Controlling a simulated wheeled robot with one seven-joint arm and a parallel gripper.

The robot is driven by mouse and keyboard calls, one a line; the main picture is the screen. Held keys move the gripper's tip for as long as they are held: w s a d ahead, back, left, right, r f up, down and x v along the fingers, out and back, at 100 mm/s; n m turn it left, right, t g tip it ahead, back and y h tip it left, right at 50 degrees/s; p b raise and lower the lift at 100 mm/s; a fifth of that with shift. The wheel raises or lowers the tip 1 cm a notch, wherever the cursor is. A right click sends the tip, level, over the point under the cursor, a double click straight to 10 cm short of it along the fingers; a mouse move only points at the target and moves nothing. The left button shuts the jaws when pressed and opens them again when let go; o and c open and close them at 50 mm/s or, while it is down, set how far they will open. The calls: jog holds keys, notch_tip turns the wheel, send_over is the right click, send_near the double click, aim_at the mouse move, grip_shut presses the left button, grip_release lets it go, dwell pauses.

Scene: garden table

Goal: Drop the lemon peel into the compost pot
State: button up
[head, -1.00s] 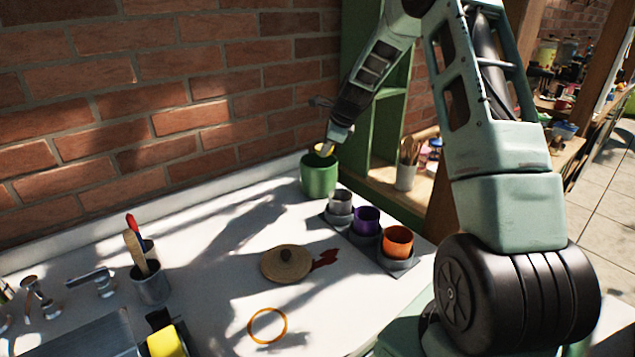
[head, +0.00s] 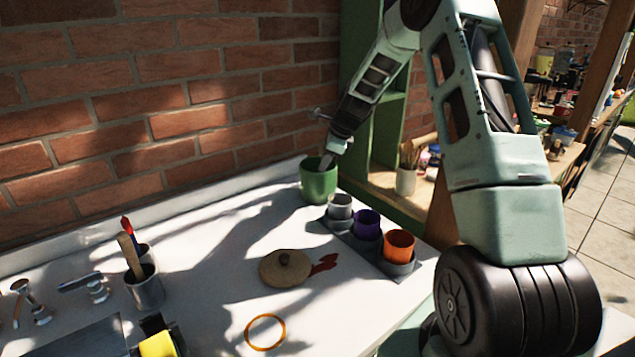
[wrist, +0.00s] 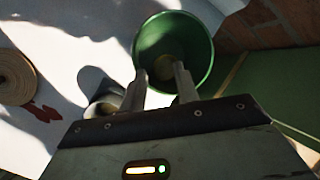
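The green compost pot (head: 319,186) stands upright at the back corner of the table, by the brick wall. In the wrist view the pot (wrist: 203,62) is seen from above through its open mouth. My gripper (head: 328,160) points down at the pot's rim. In the wrist view its two fingers (wrist: 162,78) stand apart with nothing between them. A dim yellowish patch, apparently the lemon peel (wrist: 168,66), shows inside the pot beyond the fingertips. The head view does not show the peel; the pot wall hides the inside.
A dark holder with grey (head: 340,207), purple (head: 367,223) and orange (head: 398,245) cups stands right of the pot. A round wooden lid (head: 284,269) lies beside a red stain (head: 324,264). An orange ring (head: 265,332) lies in front. A tool cup (head: 147,288) stands left.

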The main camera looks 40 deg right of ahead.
jog(key=b+v, duration=0.2)
jog(key=v, duration=1.5)
jog(key=shift+r, duration=0.15)
jog(key=shift+w, duration=0.1)
jog(key=s+a+f+n+g+y, duration=0.1)
jog(key=s+a+f+n+g, duration=0.15)
jog(key=a+n, duration=0.95)
jog(key=s+a+f+n+g, duration=0.1)
jog(key=s+a+f+n, duration=0.25)
jog(key=a, duration=1.65)
jog(key=s+a+f+n, duration=0.2)
jog(key=s+a+n, duration=0.2)
jog(key=s+n, duration=0.2)
jog(key=s+a+f+n+g+h, duration=0.1)
jog(key=s+a+f+n, duration=0.1)
jog(key=s+a+n, duration=0.2)
jog(key=s+a+f+n+g, duration=0.1)
jog(key=s+a+n, duration=0.3)
jog(key=s+n, duration=0.5)
jog(key=s+f, duration=0.1)
jog(key=s, duration=0.4)
jog(key=shift+a, duration=0.2)
jog(key=shift+s, duration=0.1)
